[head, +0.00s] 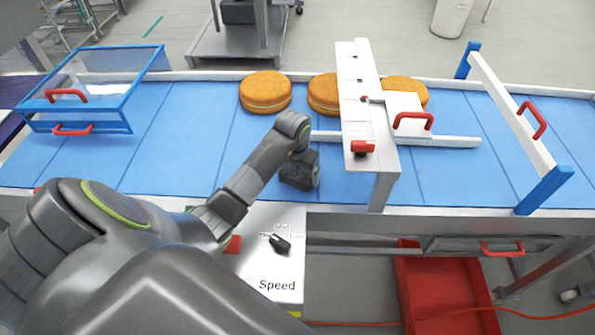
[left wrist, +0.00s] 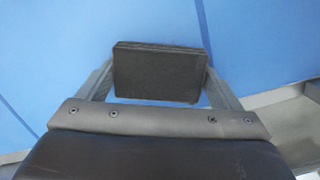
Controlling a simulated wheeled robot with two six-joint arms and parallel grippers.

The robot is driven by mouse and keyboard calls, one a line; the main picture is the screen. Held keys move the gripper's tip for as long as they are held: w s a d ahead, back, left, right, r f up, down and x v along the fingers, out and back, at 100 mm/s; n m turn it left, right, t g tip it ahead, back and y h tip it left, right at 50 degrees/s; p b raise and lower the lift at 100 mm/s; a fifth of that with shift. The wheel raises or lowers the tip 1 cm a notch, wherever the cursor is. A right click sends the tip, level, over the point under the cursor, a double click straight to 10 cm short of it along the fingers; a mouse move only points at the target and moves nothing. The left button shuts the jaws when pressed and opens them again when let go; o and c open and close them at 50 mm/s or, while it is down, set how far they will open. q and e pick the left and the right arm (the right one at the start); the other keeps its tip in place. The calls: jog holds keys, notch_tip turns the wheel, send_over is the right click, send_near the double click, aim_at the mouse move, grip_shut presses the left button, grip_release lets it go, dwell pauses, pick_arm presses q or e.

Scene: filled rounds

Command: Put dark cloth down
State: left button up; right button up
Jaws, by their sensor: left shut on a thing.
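The dark cloth (left wrist: 158,72) is a flat, folded, near-black block in the left wrist view. It sits between the two grey fingers of my left gripper (left wrist: 158,85), which is shut on it. In the head view my left gripper (head: 302,178) points down over the blue belt, left of the white metal bracket. I cannot clearly tell the cloth from the dark gripper there, nor whether it touches the belt. My right gripper is not in view.
Several round golden cakes (head: 265,92) stand along the far side of the blue belt (head: 190,140). A white bracket (head: 360,110) spans the belt right of my gripper. A blue-framed clear guard (head: 95,85) stands left. A speed box (head: 270,262) is in front.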

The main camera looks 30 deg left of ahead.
pick_arm(q)
jog(key=shift+f, duration=0.2)
jog(key=o, duration=0.8)
jog(key=shift+c, duration=0.2)
jog(key=shift+r, duration=0.1)
